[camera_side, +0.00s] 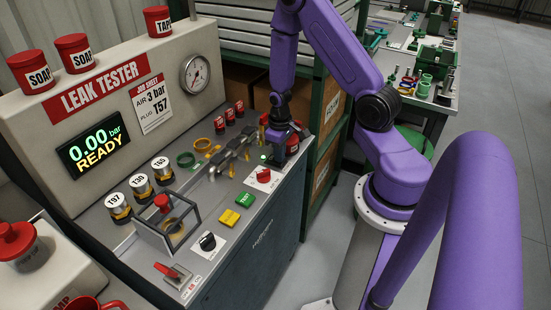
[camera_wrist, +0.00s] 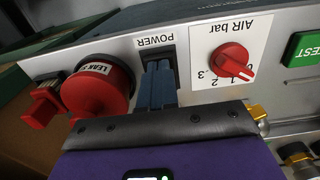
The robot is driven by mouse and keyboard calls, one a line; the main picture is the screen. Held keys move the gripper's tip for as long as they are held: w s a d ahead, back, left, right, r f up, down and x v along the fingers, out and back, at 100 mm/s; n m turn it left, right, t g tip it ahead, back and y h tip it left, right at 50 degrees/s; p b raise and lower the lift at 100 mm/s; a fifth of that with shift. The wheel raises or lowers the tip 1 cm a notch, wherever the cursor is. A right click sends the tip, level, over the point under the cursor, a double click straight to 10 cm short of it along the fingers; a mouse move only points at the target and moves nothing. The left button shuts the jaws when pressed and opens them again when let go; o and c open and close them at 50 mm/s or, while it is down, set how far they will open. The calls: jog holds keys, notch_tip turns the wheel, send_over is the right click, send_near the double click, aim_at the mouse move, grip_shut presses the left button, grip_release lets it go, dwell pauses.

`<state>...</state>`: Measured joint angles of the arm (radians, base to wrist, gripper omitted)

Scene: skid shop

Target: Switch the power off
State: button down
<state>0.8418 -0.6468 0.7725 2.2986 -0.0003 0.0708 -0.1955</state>
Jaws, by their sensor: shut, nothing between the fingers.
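The POWER label (camera_wrist: 155,41) shows upside down in the wrist view, above a dark slot-like frame. My gripper (camera_wrist: 159,68) is shut and empty, its blue-grey fingertips right at this frame. They cover most of the switch, so its position and any contact cannot be told. In the side view my gripper (camera_side: 280,140) points down at the right back of the grey bench panel, its fingertips not clearly visible. The tester display (camera_side: 96,147) is lit and reads 0.00 bar READY.
A large red knob with a LEAK label (camera_wrist: 95,92) stands close left of my fingers in the wrist view. The red AIR bar dial (camera_wrist: 232,62) and green TEST button (camera_wrist: 305,50) lie to the right. Clamp-like metal fittings (camera_side: 235,152) stand left of my gripper in the side view.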

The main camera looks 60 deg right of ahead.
jog(key=shift+r, duration=3.45)
